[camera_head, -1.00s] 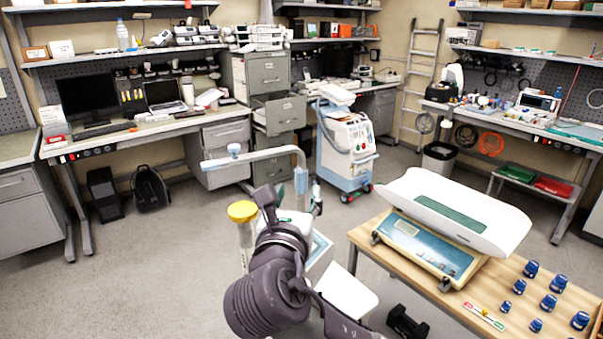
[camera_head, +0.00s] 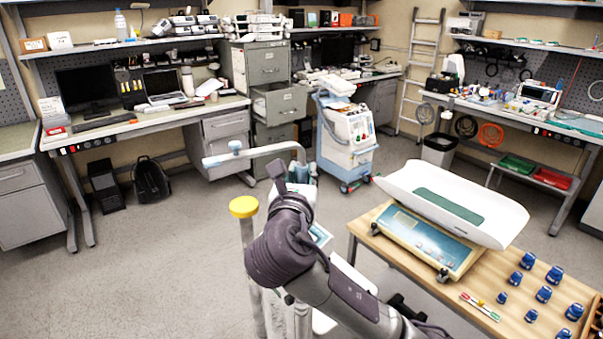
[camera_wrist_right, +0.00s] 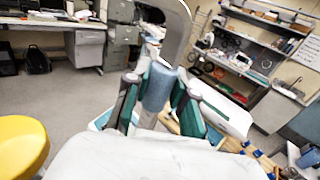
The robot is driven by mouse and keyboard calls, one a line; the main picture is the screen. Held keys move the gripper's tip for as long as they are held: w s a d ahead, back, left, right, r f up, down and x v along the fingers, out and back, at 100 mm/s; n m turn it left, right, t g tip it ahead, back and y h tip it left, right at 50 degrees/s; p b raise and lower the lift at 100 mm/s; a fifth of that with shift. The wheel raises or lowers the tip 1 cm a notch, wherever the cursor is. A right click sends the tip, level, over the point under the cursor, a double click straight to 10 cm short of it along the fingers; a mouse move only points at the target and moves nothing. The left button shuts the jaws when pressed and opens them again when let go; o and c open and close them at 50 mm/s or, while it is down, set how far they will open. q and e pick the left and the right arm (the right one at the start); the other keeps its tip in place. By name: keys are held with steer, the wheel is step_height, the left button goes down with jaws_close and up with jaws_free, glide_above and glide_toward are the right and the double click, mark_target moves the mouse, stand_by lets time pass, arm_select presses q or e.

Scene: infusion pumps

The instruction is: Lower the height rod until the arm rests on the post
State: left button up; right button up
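The height rod (camera_head: 303,158) rises to a bend, and its grey-blue arm (camera_head: 268,151) reaches left to a blue knob (camera_head: 234,146). The post (camera_head: 249,265) with a yellow cap (camera_head: 243,206) stands below the arm's left end, with a clear gap between them. The yellow cap also shows at the left of the right wrist view (camera_wrist_right: 20,145). My right gripper (camera_wrist_right: 158,98) has its fingers on both sides of the rod's blue sleeve (camera_wrist_right: 158,86) and appears shut on it. In the head view my purple wrist hides most of this grip. My left gripper is not in view.
A wooden table (camera_head: 480,290) with a white baby scale (camera_head: 450,205) and several blue items stands at the right. A white medical machine (camera_head: 346,135) is behind the rod. Workbenches line the walls. The floor at the left is open.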

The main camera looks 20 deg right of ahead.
steer(key=shift+f, duration=0.1)
steer(key=shift+c, duration=0.4)
step_height(320, 180, down, 9)
steer(key=b, duration=0.2)
steer(key=shift+f, duration=0.15)
steer(key=o, duration=0.9)
steer(key=v, duration=1.2)
